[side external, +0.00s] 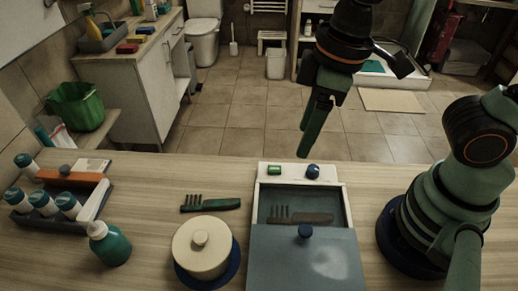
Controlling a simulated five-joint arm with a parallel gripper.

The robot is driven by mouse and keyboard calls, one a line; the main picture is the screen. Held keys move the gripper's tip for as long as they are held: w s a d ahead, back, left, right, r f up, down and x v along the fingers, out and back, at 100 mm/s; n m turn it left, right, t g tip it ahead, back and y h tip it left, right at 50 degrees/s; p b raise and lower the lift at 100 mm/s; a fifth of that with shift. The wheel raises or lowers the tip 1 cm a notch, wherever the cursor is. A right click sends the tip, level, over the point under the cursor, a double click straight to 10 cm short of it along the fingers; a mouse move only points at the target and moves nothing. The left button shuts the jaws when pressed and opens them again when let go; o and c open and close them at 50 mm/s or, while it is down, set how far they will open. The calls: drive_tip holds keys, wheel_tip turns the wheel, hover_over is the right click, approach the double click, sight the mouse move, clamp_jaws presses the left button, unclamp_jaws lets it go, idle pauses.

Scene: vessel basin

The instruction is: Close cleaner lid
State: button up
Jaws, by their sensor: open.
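The cleaner (258,200) is a pale box on the table with a blue-grey basin. Its blue-grey lid (290,265) with a dark blue knob (305,231) covers the near part. The far part is uncovered, and a dark comb (300,216) lies in it. A green button (274,170) and a blue dial (313,171) sit on the back panel. My gripper (313,128) is open and empty, pointing down, and appears above and behind the cleaner in the picture, apart from the lid.
Left of the cleaner are a green comb (210,204), a cream lidded pot (200,250) on a blue base and a green bottle (109,245). The tabletop behind the green comb is clear.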

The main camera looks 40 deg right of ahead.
sight(306, 230)
drive_tip(key=s+a+f+n+g+h, duration=0.1)
drive_tip(key=s+a+f+n+g, duration=0.1)
drive_tip(key=s+a+n, duration=0.4)
drive_tip(key=shift+m, duration=0.8)
drive_tip(key=f, duration=0.7)
drive_tip(key=s+f, duration=0.1)
drive_tip(key=f, duration=0.3)
drive_tip(key=shift+d+f, duration=0.3)
drive_tip(key=shift+f, duration=0.05)
clamp_jaws()
